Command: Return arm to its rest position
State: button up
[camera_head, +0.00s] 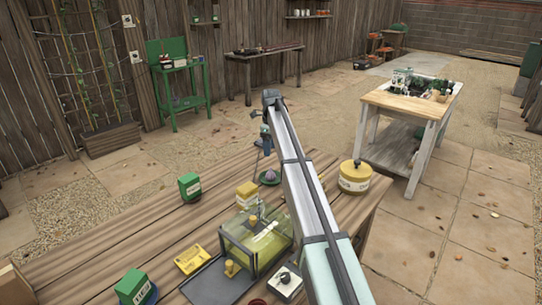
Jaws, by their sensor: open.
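My arm reaches from the bottom right up over the wooden table (120,240). Its far end bends down at the top, and my gripper (262,150) hangs there, small in the picture, near the table's far edge. The gripper is open, and I see nothing held in it. A small dark round dish (269,178) with something purplish lies on the table below it in the picture.
A clear box with yellow contents (256,243), a yellow tin (354,176), a green box (189,186), another green box (133,288), a yellow card (191,259) and a dark tray (215,284) share the table. A white-legged potting table (408,104) stands beyond.

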jog(key=shift+r, duration=0.55)
